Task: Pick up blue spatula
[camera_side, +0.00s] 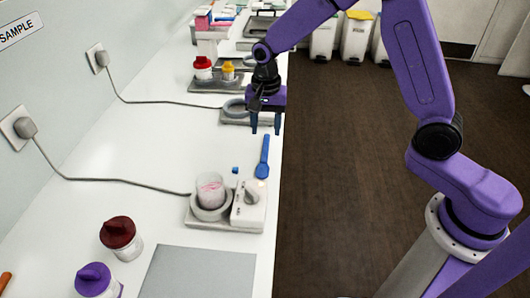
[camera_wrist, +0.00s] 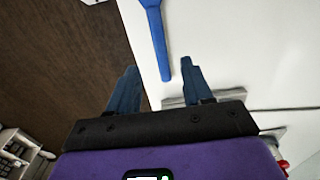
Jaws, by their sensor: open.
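The blue spatula (camera_side: 262,158) lies flat on the white counter near its right edge, just behind the mill with the beaker. It also shows at the top of the wrist view (camera_wrist: 158,38), its handle end pointing toward my gripper. My gripper (camera_side: 265,130) hangs above the counter by that edge, behind the spatula in the side view, pointing down. Its two blue fingers are apart and empty in the wrist view (camera_wrist: 157,85).
The mill base (camera_side: 247,207) with a glass beaker (camera_side: 210,189) of pink stuff stands in front of the spatula. A small blue cube (camera_side: 235,170) lies left of it. Jars with a dark red lid (camera_side: 118,232) and purple lid (camera_side: 93,279) stand nearer. A grey mat (camera_side: 198,273) lies in front.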

